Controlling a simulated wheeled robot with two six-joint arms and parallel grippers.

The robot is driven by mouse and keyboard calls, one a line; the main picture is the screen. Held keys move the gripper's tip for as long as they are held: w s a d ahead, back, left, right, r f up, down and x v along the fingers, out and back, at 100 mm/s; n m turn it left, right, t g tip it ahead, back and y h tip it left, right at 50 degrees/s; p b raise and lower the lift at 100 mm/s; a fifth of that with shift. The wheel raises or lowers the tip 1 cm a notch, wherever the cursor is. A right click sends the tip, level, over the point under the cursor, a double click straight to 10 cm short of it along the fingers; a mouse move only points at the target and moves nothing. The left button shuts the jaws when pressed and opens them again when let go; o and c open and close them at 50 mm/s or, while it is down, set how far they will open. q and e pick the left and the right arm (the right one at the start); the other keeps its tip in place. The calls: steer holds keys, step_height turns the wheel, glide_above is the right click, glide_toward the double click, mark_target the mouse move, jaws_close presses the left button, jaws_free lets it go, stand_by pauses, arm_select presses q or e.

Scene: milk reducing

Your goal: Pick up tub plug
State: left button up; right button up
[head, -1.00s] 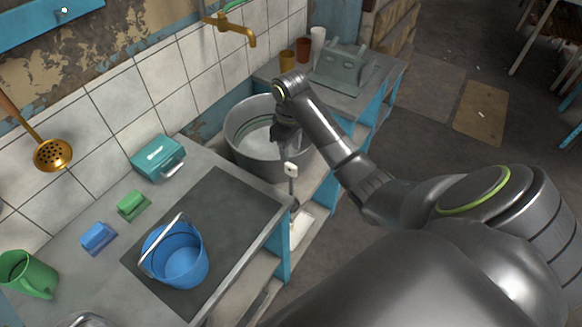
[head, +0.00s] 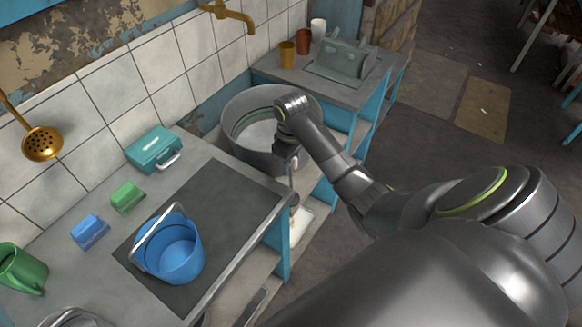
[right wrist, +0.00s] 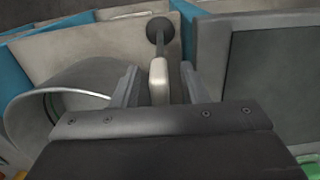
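The tub plug, with a pale handle, a thin dark rod and a dark round end, is in the right wrist view (right wrist: 159,82). Its rod also shows in the head view (head: 291,181), beside the big grey metal tub (head: 240,150). My right gripper (head: 289,158) is at the top of the plug. In the right wrist view the two fingers of the right gripper (right wrist: 160,88) stand apart on either side of the pale handle, with gaps showing on both sides. In the head view the gripper hides most of the handle. My left gripper is not in view.
The counter on the left holds a blue bucket (head: 180,255), a teal box (head: 153,149), a green sponge (head: 127,196), a blue sponge (head: 89,231) and a green mug (head: 20,268). A second counter (head: 330,92) with cups stands behind the tub.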

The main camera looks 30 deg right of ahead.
jaws_close()
steer(key=shift+r, duration=0.1)
stand_by(0.4)
